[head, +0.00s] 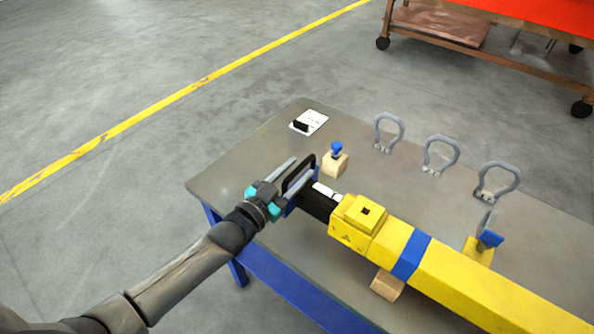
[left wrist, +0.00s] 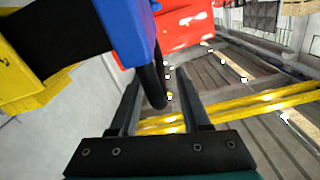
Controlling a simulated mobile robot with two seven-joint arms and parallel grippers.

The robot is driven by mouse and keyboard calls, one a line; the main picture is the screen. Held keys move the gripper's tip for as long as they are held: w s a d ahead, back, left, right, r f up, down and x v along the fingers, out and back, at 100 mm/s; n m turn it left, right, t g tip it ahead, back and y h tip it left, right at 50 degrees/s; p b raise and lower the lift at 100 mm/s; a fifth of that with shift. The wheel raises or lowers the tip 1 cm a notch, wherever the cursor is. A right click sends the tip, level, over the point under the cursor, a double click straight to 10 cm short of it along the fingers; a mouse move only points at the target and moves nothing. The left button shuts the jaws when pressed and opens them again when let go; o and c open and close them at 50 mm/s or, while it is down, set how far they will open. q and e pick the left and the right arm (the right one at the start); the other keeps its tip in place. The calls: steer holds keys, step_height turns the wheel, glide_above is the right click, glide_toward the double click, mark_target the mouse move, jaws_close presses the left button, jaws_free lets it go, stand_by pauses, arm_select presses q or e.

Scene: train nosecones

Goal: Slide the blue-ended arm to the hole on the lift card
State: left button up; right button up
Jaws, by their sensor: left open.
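The blue-ended arm is a black bar (head: 317,203) that sticks out of a yellow beam (head: 455,285). Its blue end (left wrist: 128,30) carries a black loop handle (left wrist: 156,75). A white label (head: 326,191) lies on the bar, and a yellow block with a dark square hole (head: 365,211) sits on the beam. The lift card (head: 313,118), white with a black piece, lies on the far table corner. My left gripper (head: 301,169) is open at the handle, with a finger on either side of it; contact cannot be told. My right gripper is out of view.
The grey table (head: 235,172) has a blue frame. A wooden block with a blue knob (head: 336,150) stands beyond the bar. Several grey shackles stand behind, including one near the middle (head: 441,152). A yellow-and-blue bracket (head: 482,246) is at the right.

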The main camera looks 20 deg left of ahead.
arm_select(q)
steer(key=shift+w+d, duration=0.15)
steer(key=shift+w, duration=0.15)
steer(key=shift+c, duration=0.2)
jaws_close()
stand_by(1.1)
